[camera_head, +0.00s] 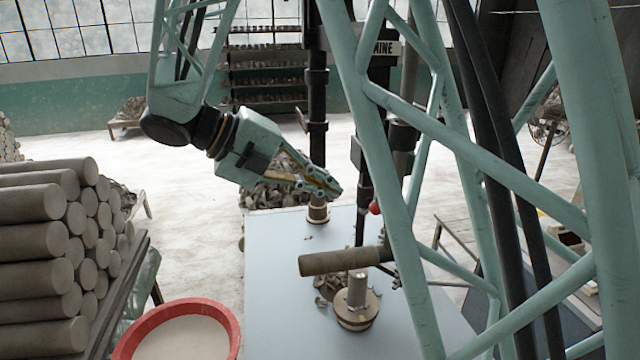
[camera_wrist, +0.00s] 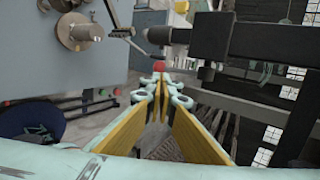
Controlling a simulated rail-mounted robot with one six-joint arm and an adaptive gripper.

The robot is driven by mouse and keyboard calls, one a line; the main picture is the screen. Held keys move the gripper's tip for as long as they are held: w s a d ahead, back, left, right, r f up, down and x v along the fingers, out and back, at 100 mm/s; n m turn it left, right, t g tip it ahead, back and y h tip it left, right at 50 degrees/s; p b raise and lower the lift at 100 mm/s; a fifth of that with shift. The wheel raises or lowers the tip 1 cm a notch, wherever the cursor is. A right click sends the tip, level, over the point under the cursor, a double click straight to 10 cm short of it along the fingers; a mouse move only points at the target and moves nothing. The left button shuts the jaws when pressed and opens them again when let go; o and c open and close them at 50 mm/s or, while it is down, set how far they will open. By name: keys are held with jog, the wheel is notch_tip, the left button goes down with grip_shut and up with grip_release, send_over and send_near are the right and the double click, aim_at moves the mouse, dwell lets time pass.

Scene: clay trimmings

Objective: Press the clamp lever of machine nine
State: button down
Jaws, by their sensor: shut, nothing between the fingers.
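A red ball knob (camera_head: 375,208) shows beside the dark machine post in the head view. In the wrist view a red knob (camera_wrist: 159,66) sits just beyond my fingertips, with a thin dark rod near it; I cannot tell whether they touch. A sign (camera_head: 386,48) on the machine is partly hidden and its letters end in "INE". My gripper (camera_head: 334,189) is shut and empty, above the pale table and left of the knob in the head view. In the wrist view my gripper (camera_wrist: 158,88) has its fingertips together. My arm's lattice hides part of the machine.
The pale table (camera_head: 270,285) carries a round base (camera_head: 356,318) with a short upright cylinder, and a clay roll (camera_head: 335,262) lies across above it. Dark posts (camera_head: 317,100) stand behind. Stacked clay rolls (camera_head: 40,240) and a red-rimmed tub (camera_head: 135,345) are at left.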

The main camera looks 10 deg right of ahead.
aim_at(371, 205)
jog(key=shift+b+x, duration=0.6)
jog(key=shift+x, duration=4.1)
